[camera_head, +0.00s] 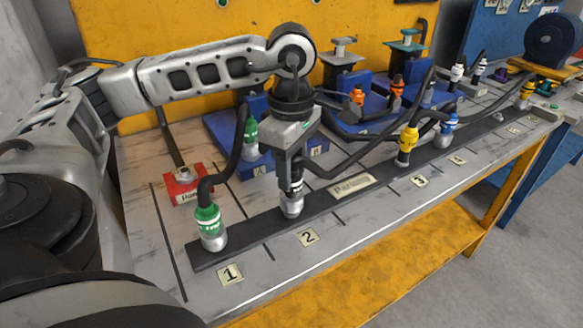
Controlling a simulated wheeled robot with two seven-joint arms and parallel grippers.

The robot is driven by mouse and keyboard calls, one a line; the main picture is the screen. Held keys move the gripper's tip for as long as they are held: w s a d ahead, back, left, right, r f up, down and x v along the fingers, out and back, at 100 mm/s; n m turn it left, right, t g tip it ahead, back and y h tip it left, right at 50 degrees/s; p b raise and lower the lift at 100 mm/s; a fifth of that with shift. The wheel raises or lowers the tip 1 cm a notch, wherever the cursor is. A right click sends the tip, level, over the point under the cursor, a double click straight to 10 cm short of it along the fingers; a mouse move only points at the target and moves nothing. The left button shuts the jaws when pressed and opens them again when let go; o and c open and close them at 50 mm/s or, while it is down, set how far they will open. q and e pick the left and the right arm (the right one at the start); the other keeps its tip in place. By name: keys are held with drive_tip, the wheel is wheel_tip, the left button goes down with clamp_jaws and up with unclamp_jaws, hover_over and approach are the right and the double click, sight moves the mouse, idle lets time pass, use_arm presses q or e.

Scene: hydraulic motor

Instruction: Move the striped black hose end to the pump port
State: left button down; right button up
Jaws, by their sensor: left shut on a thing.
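My left gripper (294,160) points down and is shut on the striped black hose end (291,187), a black connector with pale bands and a silver tip. The tip is at the black parking strip (330,202) near label 2; I cannot tell whether it touches the strip. Its black hose (345,165) runs off to the right. Blue blocks with ports and labels (255,165) stand behind the gripper; I cannot tell which is the pump port. My right gripper is not in view.
A green hose end (209,222) stands at label 1. A yellow one (405,145) and a blue one (449,122) stand farther right on the strip. Orange connectors (397,87) sit on the blue blocks. A red labelled block (184,188) lies left. The table front is clear.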

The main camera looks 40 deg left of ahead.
use_arm(q)
drive_tip(key=shift+r, duration=0.1)
drive_tip(key=shift+r+p, duration=1.05)
drive_tip(key=shift+r, duration=0.4)
drive_tip(key=c, duration=1.7)
unclamp_jaws()
clamp_jaws()
